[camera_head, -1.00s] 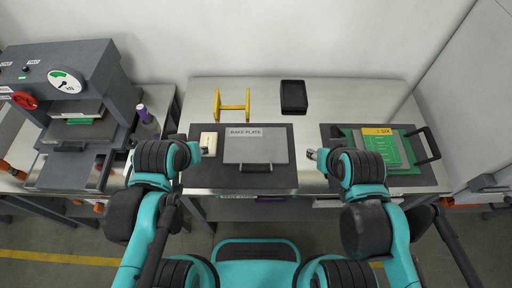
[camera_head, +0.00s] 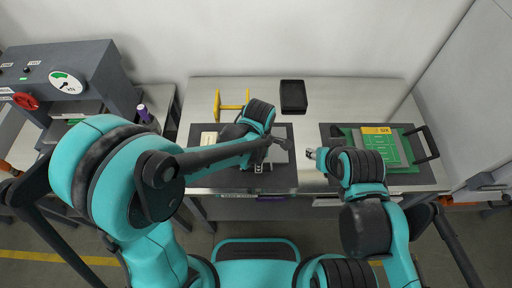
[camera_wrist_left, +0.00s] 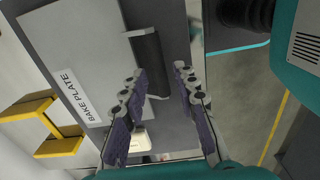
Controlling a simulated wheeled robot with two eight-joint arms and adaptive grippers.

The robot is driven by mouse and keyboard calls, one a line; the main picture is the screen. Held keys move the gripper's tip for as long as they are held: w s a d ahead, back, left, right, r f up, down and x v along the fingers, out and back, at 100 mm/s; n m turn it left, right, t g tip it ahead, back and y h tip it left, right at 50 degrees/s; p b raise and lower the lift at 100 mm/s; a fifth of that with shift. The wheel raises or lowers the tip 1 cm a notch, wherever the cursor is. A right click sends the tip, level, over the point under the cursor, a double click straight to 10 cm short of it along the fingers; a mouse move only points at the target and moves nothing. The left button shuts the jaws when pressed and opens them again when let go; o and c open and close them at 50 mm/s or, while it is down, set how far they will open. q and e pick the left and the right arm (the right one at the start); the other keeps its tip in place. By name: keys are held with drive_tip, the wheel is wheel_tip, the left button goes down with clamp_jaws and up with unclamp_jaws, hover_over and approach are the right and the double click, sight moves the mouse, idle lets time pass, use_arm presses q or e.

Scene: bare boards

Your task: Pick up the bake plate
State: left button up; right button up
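The bake plate is a flat light-grey plate, mostly hidden behind my left arm in the head view. In the left wrist view the bake plate (camera_wrist_left: 85,38) shows its "BAKE PLATE" label and a dark bar handle (camera_wrist_left: 147,60) along one edge. My left gripper (camera_wrist_left: 159,69) is open, its two purple-padded fingers apart, with the handle just ahead of and between the fingertips. I cannot tell whether they touch it. In the head view the left gripper (camera_head: 262,167) is over the plate's front edge. My right gripper (camera_head: 311,153) hovers right of the dark mat; its fingers are too small to judge.
A yellow stand (camera_head: 218,104) and a black tray (camera_head: 293,97) stand behind on the metal bench (camera_head: 350,97). A green board with a yellow strip (camera_head: 378,131) lies on the right mat.

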use_arm(q)
drive_tip(key=f+b, duration=0.1)
drive_tip(key=f, duration=0.3)
drive_tip(key=f+b, duration=0.1)
drive_tip(key=f, duration=0.1)
drive_tip(key=shift+w+a+f+b, duration=0.1)
drive_tip(key=shift+w+a+b, duration=0.15)
drive_tip(key=shift+a+b, duration=0.1)
clamp_jaws()
